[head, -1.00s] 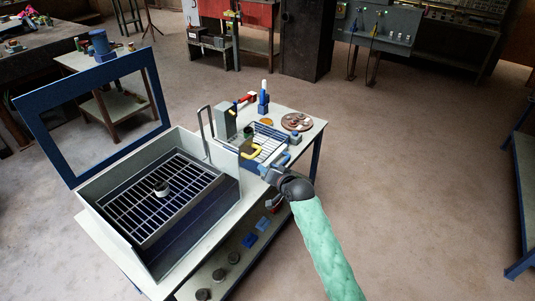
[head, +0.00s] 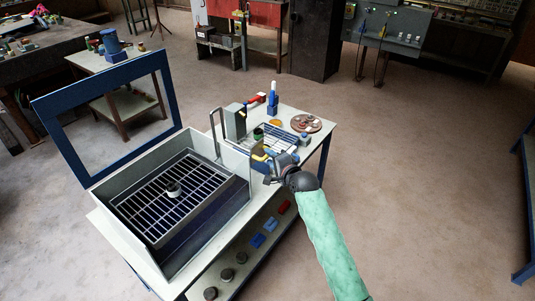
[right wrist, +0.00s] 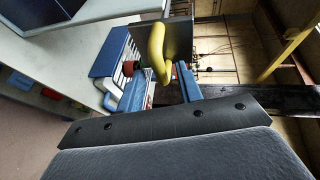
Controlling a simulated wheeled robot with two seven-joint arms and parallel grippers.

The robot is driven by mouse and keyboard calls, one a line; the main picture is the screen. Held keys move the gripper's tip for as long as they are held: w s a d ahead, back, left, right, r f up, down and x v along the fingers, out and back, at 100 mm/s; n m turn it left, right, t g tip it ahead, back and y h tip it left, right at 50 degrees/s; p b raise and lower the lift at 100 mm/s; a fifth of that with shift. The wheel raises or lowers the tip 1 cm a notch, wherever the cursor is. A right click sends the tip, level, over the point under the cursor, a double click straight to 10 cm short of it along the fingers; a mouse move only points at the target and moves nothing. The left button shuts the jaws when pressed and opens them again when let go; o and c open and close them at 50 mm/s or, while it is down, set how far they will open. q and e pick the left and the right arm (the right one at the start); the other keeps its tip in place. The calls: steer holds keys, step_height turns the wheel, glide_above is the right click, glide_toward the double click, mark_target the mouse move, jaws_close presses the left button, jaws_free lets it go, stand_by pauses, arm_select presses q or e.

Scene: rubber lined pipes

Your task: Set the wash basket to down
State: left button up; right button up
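The wash basket appears to be the wire grid (head: 165,208) inside the open grey wash box (head: 205,258); a small round part (head: 173,190) sits on it. A yellow loop handle (head: 259,156) on an upright plate stands by the box's right side. My right gripper (head: 270,170) is close beside it. In the right wrist view the yellow handle (right wrist: 157,48) lies just ahead of and partly between the blue fingers of my right gripper (right wrist: 163,88). They are spread, and I see no clear grip on the handle. My left gripper is not in view.
The blue framed lid (head: 168,95) stands raised behind the box. A wire tray (head: 280,137), a round plate (head: 306,123) and a blue-and-white bottle (head: 273,98) are on the bench's right part. Blue pieces and dark round parts lie on the lower shelf. The floor at right is clear.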

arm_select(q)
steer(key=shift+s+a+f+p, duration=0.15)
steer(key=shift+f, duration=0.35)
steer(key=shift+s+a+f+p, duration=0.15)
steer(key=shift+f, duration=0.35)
arm_select(e)
steer(key=shift+x, duration=1.35)
steer(key=shift+s, duration=0.1)
steer(key=shift+c, duration=0.3)
